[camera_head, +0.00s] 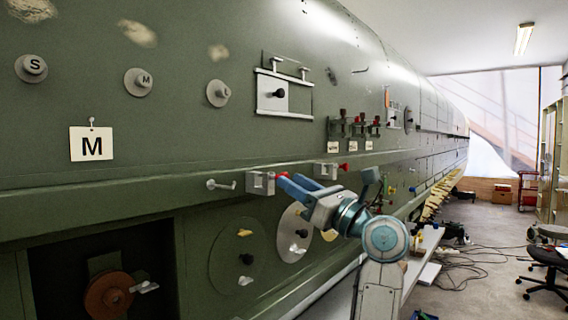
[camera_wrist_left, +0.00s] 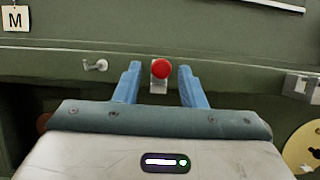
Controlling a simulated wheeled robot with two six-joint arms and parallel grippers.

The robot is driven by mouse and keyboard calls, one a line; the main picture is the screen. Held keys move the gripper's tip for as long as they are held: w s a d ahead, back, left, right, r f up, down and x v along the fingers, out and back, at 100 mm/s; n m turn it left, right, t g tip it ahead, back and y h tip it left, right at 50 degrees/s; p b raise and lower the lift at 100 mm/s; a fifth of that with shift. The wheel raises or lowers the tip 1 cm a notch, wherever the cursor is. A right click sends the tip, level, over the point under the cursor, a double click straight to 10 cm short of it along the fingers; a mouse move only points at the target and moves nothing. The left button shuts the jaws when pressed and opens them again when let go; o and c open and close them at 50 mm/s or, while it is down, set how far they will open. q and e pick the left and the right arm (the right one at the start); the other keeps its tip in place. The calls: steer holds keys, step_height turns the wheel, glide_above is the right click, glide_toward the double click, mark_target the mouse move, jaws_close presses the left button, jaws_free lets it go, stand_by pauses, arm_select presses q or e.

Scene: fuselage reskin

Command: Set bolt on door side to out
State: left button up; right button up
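Two small grey bolt blocks with red knobs sit on the green ledge. The left bolt (camera_head: 261,183) is the nearer one, and the right bolt (camera_head: 326,171) has its red knob sticking out to the right. My left gripper (camera_head: 289,182) has blue fingers and is open at the left bolt. In the left wrist view, the red knob (camera_wrist_left: 160,68) shows between the two spread fingers (camera_wrist_left: 159,75), with a gap on each side. The right bolt (camera_wrist_left: 300,86) is at that view's right edge. My right gripper is not in view.
A metal hook (camera_head: 221,185) sticks out left of the left bolt. An M card (camera_head: 91,144) hangs on the green wall. Below the ledge are an open recess with a brown reel (camera_head: 109,296) and round discs (camera_head: 291,232).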

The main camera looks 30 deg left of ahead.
mark_target(272, 176)
arm_select(q)
steer(key=shift+p+x, duration=0.55)
steer(key=shift+x, duration=1.3)
steer(key=shift+w, duration=0.1)
steer(key=shift+f, duration=0.1)
jaws_close()
